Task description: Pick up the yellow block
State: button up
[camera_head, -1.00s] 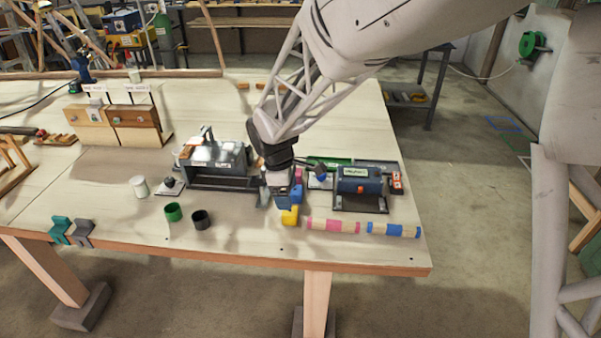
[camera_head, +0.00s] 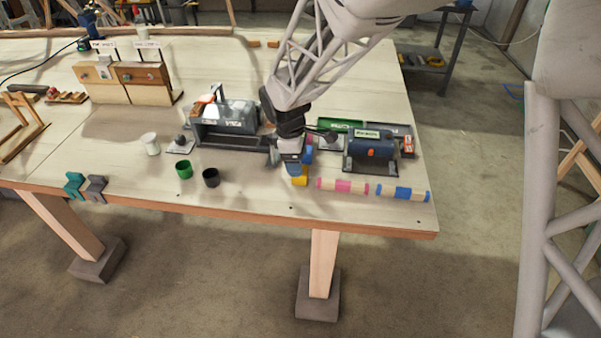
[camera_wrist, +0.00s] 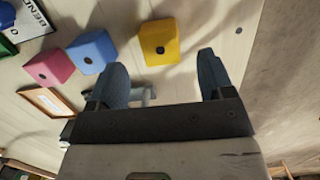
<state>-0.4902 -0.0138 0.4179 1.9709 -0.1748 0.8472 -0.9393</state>
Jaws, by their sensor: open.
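The yellow block (camera_wrist: 159,42) sits on the pale tabletop, with a dark hole in the face I see. In the wrist view it lies ahead of my gripper (camera_wrist: 165,75), near the line between the two blue-grey fingers and apart from both. My gripper is open and empty. In the head view my gripper (camera_head: 290,170) is low over the table's front part, and the yellow block (camera_head: 299,177) shows beside its fingers, partly hidden by them.
A blue block (camera_wrist: 92,51) and a pink block (camera_wrist: 49,67) stand left of the yellow block in the wrist view. Striped rods (camera_head: 342,186) lie to the right in the head view. A blue machine (camera_head: 370,148) stands behind them. Green and black cups (camera_head: 183,169) stand left.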

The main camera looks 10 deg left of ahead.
jog(key=shift+d+f, duration=0.2)
jog(key=shift+f, duration=1.1)
jog(key=shift+d+f, duration=0.2)
jog(key=shift+f, duration=1.05)
jog(key=c, duration=1)
jog(key=shift+r, duration=0.2)
jog(key=shift+r, duration=0.55)
notch_tip(320, 180, up, 2)
jog(key=s+d, duration=0.3)
jog(key=s, duration=0.4)
jog(key=s+d+r, duration=0.1)
jog(key=s+d, duration=0.2)
jog(key=s, duration=0.4)
jog(key=shift+s+d+r, duration=0.25)
jog(key=shift+s+d, duration=0.05)
jog(key=shift+d, duration=0.05)
